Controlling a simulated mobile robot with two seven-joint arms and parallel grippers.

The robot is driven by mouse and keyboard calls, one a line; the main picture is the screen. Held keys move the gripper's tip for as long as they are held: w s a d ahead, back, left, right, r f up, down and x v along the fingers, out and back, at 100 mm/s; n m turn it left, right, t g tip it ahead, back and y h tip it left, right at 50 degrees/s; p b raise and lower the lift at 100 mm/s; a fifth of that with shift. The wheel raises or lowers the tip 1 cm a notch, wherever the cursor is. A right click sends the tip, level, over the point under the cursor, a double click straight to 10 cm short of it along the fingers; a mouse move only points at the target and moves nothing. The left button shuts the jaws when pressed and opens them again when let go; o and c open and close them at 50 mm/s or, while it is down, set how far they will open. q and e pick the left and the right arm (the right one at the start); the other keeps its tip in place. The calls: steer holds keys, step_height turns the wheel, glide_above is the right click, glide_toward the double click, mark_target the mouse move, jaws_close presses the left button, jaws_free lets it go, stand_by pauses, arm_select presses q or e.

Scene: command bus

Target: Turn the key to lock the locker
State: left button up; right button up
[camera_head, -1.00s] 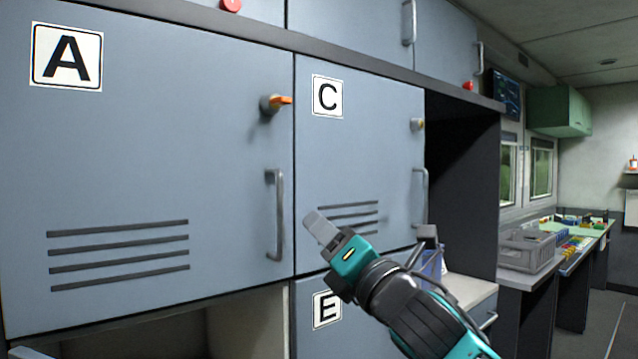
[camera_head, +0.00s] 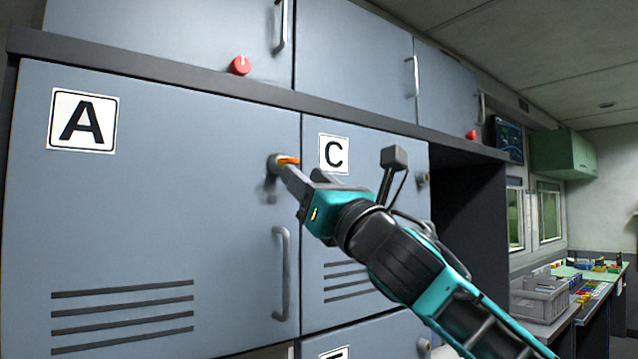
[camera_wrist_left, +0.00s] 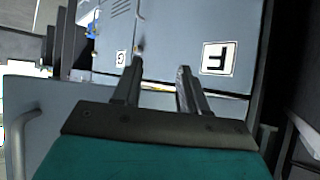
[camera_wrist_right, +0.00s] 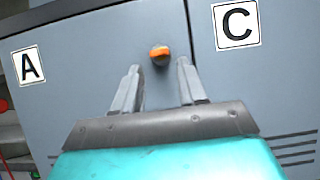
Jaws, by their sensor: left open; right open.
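The locker door marked A (camera_head: 150,230) is closed. Its orange key (camera_head: 289,160) sits in a grey round lock at the door's upper right. In the right wrist view the key (camera_wrist_right: 159,51) lies roughly level, just beyond and between the fingertips. My right gripper (camera_wrist_right: 158,78) is open in front of the lock; in the head view its fingertips (camera_head: 290,172) overlap the lock's lower right side. I cannot tell whether they touch it. My left gripper (camera_wrist_left: 160,75) is open and empty, seen only in its own wrist view, facing doors marked G and F.
Locker door C (camera_head: 365,200) adjoins on the right, with its own lock (camera_head: 422,180). A vertical handle (camera_head: 281,272) stands out below the key. A dark ledge (camera_head: 200,85) runs above, with a red knob (camera_head: 239,65) over it.

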mark_target(294, 162)
steer(key=shift+p+x, duration=1.6)
steer(key=shift+x, duration=0.8)
